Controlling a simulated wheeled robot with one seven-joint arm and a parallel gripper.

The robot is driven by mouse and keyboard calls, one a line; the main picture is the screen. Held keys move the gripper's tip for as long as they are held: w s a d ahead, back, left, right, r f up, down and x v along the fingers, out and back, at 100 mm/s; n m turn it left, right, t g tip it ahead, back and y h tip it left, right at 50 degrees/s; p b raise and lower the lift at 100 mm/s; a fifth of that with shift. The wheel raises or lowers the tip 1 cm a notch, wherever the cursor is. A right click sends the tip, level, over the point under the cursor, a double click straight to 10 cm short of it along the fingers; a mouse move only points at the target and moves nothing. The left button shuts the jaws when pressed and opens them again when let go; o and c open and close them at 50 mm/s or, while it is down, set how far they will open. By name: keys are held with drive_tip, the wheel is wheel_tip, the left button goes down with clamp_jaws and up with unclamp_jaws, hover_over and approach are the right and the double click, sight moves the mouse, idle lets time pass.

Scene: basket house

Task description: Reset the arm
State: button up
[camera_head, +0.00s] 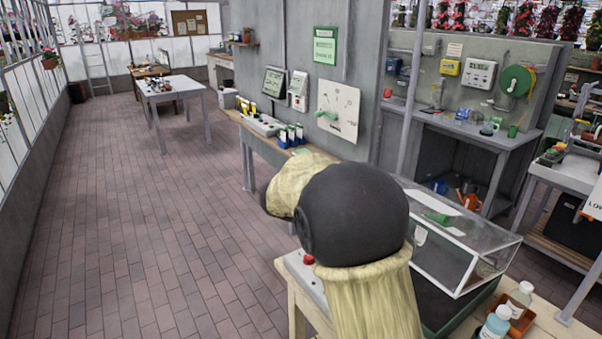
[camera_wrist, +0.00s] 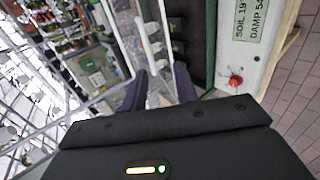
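My arm, a dark rounded joint with tan sleeves, rises in the front middle of the head view and hides my gripper there. In the wrist view my gripper (camera_wrist: 160,86) shows two dark fingers standing apart, with nothing seen held between them. Beyond the fingers are a clear-walled case and a pale bar, apparently at some distance. The clear case (camera_head: 462,251) also stands beside my arm in the head view, partly hidden by it.
A white panel with a soil label (camera_wrist: 245,25) and a red knob (camera_wrist: 235,81) is right of the fingers. Bottles (camera_head: 496,322) stand at the case's near right. A wall bench (camera_head: 262,143) is beyond my arm. The brick floor (camera_head: 130,230) at left is clear.

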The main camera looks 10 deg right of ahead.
drive_tip(key=s+a+f+m+y, duration=0.1)
drive_tip(key=s+f+y, duration=0.2)
drive_tip(key=s, duration=0.4)
drive_tip(key=s+a+f+m+g+y, duration=0.1)
drive_tip(key=s+f+m+y, duration=0.1)
drive_tip(key=s, duration=0.6)
drive_tip(key=s+a+f+m+y+p, duration=0.1)
drive_tip(key=s+f+y, duration=0.3)
drive_tip(key=s, duration=0.4)
drive_tip(key=shift+a+f+m+g+y, duration=0.35)
drive_tip(key=shift+a+f, duration=0.2)
drive_tip(key=shift+f, duration=0.35)
